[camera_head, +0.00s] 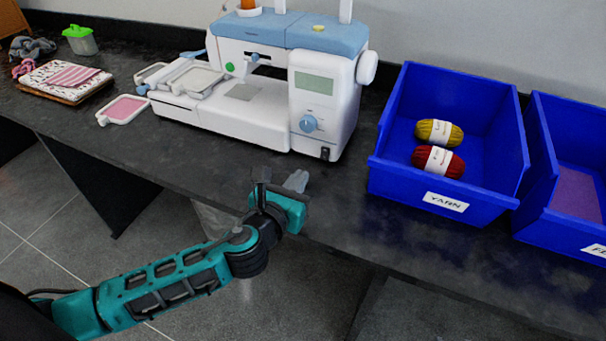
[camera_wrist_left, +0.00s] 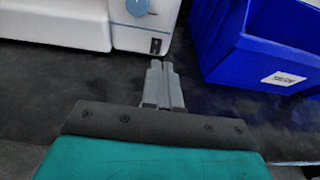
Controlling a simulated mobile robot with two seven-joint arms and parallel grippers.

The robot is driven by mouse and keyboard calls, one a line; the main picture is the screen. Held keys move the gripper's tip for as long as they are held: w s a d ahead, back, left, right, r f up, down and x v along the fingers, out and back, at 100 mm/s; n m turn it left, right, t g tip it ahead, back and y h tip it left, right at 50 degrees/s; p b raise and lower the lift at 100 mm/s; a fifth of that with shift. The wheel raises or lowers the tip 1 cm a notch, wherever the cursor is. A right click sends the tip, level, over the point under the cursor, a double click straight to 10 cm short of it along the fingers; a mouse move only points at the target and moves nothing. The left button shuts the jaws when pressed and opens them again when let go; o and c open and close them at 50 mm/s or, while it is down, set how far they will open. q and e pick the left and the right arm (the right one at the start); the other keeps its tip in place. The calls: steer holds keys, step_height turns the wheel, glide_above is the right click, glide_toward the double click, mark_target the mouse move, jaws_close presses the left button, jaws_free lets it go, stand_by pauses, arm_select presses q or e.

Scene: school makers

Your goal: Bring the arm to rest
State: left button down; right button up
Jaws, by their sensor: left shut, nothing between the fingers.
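My left arm, teal and black, comes in from the lower left in the head view. My left gripper (camera_head: 297,181) is at the front edge of the dark table, in front of the sewing machine. In the left wrist view, the gripper's grey fingers (camera_wrist_left: 164,84) are together with nothing between them. They point toward the gap between the sewing machine and the blue yarn bin. My right gripper is in neither view.
The white and blue sewing machine (camera_head: 245,110) stands behind the gripper. The blue yarn bin (camera_head: 400,178) holds yellow yarn (camera_head: 453,136) and red yarn (camera_head: 458,164). Another blue bin (camera_head: 545,225) is at the right. Embroidery hoops (camera_head: 125,109) and folded cloth (camera_head: 50,78) lie left.

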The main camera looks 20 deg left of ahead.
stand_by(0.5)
arm_select(q)
steer(key=s+n+g+y, duration=0.1)
steer(key=n, duration=0.3)
steer(key=s+a+f+n+g, duration=0.1)
steer(key=s+n, duration=0.1)
steer(key=n, duration=0.1)
steer(key=s+a+n+g+y, duration=0.1)
steer(key=n, duration=0.3)
steer(key=shift+s+a+f+n+y, duration=0.1)
steer(key=shift+s+f+n+y, duration=0.2)
steer(key=shift+f, duration=0.05)
steer(key=s+f+n+g+h, duration=0.3)
steer(key=s+n+g, duration=0.6)
steer(key=s+n, duration=1.2)
steer(key=w+d+f+n+t+h, duration=0.1)
steer(key=w+d+f+t, duration=0.2)
steer(key=w+f+t, duration=0.4)
steer(key=x, duration=0.3)
steer(key=shift+w+a+f, duration=0.2)
steer(key=shift+a+f, duration=0.05)
steer(key=shift+f, duration=0.15)
